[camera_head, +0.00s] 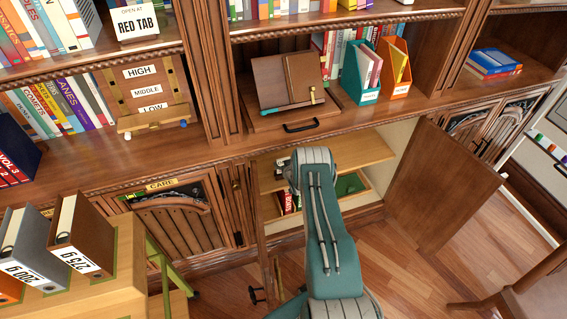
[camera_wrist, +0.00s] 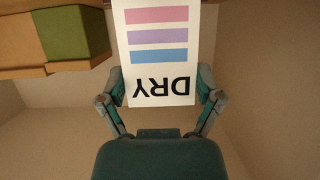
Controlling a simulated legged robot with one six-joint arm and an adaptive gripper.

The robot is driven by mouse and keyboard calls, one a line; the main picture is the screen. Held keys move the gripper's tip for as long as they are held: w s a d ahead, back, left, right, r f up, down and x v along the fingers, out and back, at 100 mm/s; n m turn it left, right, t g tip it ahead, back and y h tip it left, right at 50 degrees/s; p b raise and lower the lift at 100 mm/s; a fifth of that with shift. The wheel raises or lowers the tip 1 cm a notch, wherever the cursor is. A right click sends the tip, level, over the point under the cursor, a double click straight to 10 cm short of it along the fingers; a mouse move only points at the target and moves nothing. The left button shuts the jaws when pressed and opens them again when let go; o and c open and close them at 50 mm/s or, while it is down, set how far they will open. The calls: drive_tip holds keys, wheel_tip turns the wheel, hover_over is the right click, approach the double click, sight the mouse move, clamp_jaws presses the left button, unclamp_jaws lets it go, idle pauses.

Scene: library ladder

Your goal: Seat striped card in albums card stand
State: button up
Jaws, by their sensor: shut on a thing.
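In the wrist view the striped card (camera_wrist: 157,60) is white with pink, purple and blue bands and the word DRY upside down. My gripper (camera_wrist: 162,87) is shut on the card, with one finger at each side edge near the lettered end. The card's far end runs out of the top of the picture. In the head view my arm reaches down into the open lower cabinet, and it hides my gripper and the card. I cannot make out an albums card stand in either view.
A green block (camera_wrist: 72,34) sits on a wooden ledge (camera_wrist: 60,68) left of the card. In the head view, the cabinet shelf (camera_head: 372,151) spans above the green item (camera_head: 349,184). The open cabinet door (camera_head: 440,185) stands to the right. A wooden cart (camera_head: 125,270) stands at left.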

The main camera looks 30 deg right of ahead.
drive_tip(key=shift+f, duration=1.45)
drive_tip(key=o, duration=0.5)
drive_tip(key=v, duration=1.2)
drive_tip(key=shift+f, duration=0.1)
idle(0.3)
